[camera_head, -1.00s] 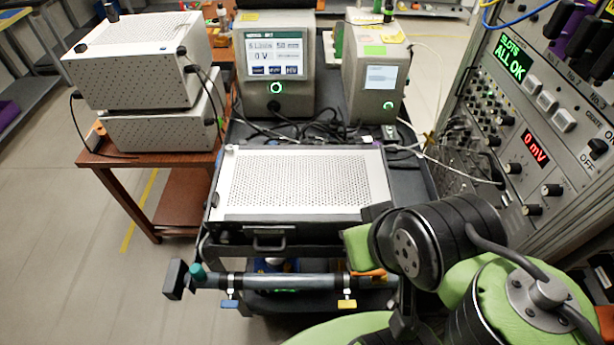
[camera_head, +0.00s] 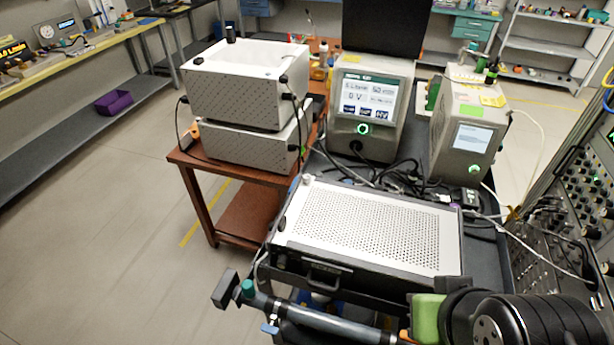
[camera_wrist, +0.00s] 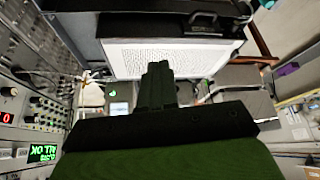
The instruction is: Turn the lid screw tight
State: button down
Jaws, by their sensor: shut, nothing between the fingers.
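A dark case with a pale perforated lid (camera_head: 372,226) sits on the cart in the head view. The lid also shows in the wrist view (camera_wrist: 165,56). A small dark knob (camera_head: 282,223) stands at the lid's left edge. Black knobs also stand on the upper white box (camera_head: 230,33), one at a back corner and one at its right front corner (camera_head: 283,79). I cannot tell which is the lid screw. My gripper (camera_wrist: 157,68) is shut and empty in the wrist view, its fingertips overlapping the lid's edge in the picture. The head view does not show the fingers.
Two stacked white boxes (camera_head: 230,150) stand on a brown table (camera_head: 190,157). Two grey instruments with screens (camera_head: 368,110) (camera_head: 468,130) stand behind the case among loose cables. A tall instrument rack (camera_head: 570,190) is at the right.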

aim_at(306, 178)
jog(key=k+j, duration=0.1)
jog(key=j, duration=0.25)
jog(key=k+j+z, duration=0.1)
jog(key=j, duration=0.25)
jog(key=k+j, duration=0.15)
jog(key=j, duration=0.2)
jog(key=i+j+z, duration=0.1)
jog(key=j, duration=0.5)
jog(key=i+j+z, duration=0.1)
jog(key=j, duration=0.5)
jog(key=j+z, duration=0.1)
jog(key=j, duration=0.5)
jog(key=i+j+z, duration=0.2)
jog(key=i+j, duration=0.75)
jog(key=i+j+z, duration=0.1)
jog(key=i, duration=0.35)
